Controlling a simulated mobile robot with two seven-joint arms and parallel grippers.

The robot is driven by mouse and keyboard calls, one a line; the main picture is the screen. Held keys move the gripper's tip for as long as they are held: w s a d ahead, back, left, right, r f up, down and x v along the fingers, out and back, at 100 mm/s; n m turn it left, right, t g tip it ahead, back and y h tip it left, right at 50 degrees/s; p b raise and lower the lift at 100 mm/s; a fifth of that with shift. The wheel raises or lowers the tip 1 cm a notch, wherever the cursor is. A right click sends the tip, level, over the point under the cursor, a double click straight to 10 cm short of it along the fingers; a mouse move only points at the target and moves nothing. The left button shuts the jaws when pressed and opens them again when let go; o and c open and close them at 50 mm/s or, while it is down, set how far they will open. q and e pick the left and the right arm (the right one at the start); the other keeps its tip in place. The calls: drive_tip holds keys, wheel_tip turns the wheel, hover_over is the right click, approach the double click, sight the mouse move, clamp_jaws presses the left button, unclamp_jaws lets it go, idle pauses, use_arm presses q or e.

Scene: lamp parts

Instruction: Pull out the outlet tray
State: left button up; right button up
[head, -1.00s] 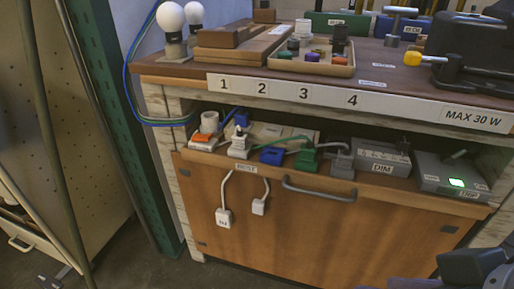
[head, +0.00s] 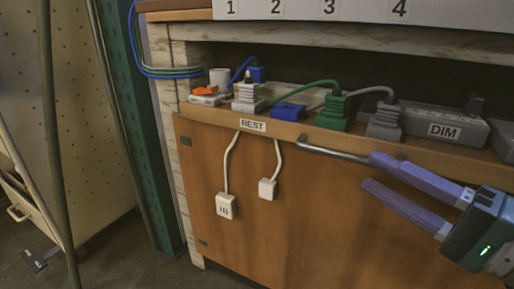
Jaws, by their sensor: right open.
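The outlet tray is the shelf unit under the bench. Its brown wooden front (head: 290,215) carries a "REST" label and looks shut. A grey metal bar handle (head: 330,152) runs along the top of that front. Several plugs stand on its upper ledge, among them a white one (head: 247,98), a green one (head: 333,112) and a grey one (head: 385,122). My right gripper (head: 369,171) comes in from the right, with two purple fingers spread apart and empty. Its upper fingertip overlaps the handle's right end; I cannot tell whether they touch. My left gripper is out of view.
Two white connectors (head: 226,206) (head: 267,189) hang on cords before the front. A grey "DIM" box (head: 440,124) sits on the ledge at right. A pegboard panel (head: 85,110) and green post stand at left. The floor shows at lower left.

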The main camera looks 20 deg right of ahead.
sight(346, 154)
drive_tip(key=b+x, duration=0.2)
drive_tip(key=x, duration=0.4)
drive_tip(key=shift+w+f, duration=0.1)
drive_tip(key=shift+w+a, duration=0.15)
drive_tip(key=shift+w, duration=0.25)
clamp_jaws()
idle(0.9)
